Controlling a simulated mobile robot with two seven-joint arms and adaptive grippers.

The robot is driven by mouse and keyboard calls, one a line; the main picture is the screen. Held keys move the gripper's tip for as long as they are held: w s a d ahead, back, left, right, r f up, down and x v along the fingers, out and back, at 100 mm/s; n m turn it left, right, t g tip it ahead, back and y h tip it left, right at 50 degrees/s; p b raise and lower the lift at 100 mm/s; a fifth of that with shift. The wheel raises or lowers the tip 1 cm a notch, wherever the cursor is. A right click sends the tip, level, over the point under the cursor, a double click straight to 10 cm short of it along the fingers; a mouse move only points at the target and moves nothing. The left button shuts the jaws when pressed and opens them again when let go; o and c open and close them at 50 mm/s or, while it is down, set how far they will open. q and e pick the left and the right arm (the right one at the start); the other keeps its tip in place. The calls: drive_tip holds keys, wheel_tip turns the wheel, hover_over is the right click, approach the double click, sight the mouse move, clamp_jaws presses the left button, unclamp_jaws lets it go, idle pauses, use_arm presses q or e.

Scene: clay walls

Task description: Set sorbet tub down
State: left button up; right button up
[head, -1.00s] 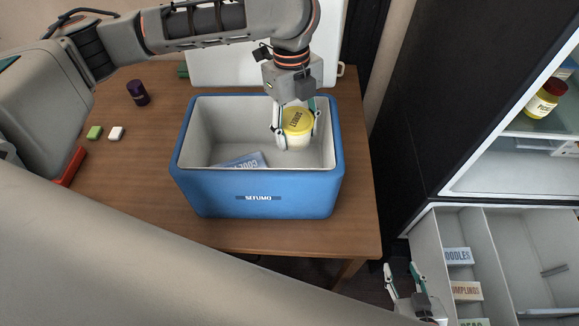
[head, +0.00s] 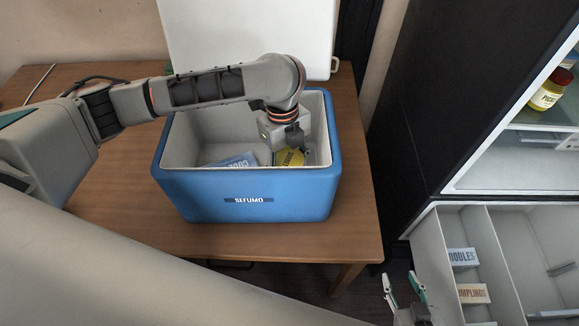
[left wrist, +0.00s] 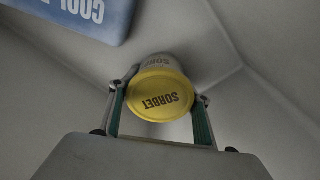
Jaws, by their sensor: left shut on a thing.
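The sorbet tub, white with a yellow lid (head: 289,157), is down inside the blue cooler box (head: 247,200), toward its right end. In the left wrist view the lid (left wrist: 160,97) reads SORBET, and the fingers of my left gripper (left wrist: 158,112) are shut on the tub's two sides. In the head view my left gripper's body hides most of the tub. I cannot tell whether the tub touches the cooler floor. My right gripper (head: 403,294) is open and empty at the bottom, beside the freezer drawer.
A blue COOL pack (head: 236,161) lies in the cooler, left of the tub; it also shows in the left wrist view (left wrist: 85,15). The cooler stands on a wooden table (head: 120,215). The open drawer (head: 427,240) holds boxes, including dumplings (head: 473,293).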

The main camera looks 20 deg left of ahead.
sight(285, 155)
use_arm(q)
drive_tip(key=shift+r, duration=0.15)
drive_tip(key=o, duration=1.2)
drive_tip(key=shift+o, duration=0.2)
use_arm(e)
drive_tip(key=shift+w+r, duration=0.1)
drive_tip(key=shift+w, duration=0.05)
use_arm(q)
drive_tip(key=shift+r, duration=0.1)
drive_tip(key=r+p, duration=0.1)
drive_tip(key=r, duration=0.2)
drive_tip(key=r+p, duration=0.1)
drive_tip(key=r, duration=0.3)
drive_tip(key=w+a+r+p, duration=0.1)
drive_tip(key=r, duration=0.3)
drive_tip(key=shift+r, duration=0.1)
drive_tip(key=shift+a+r+p, duration=0.1)
drive_tip(key=shift+r+p, duration=0.15)
drive_tip(key=shift+p, duration=0.05)
use_arm(e)
drive_tip(key=r, duration=0.3)
drive_tip(key=shift+a+r, duration=0.15)
drive_tip(key=shift+a, duration=0.1)
drive_tip(key=shift+w+r, duration=0.1)
drive_tip(key=shift+r, duration=0.1)
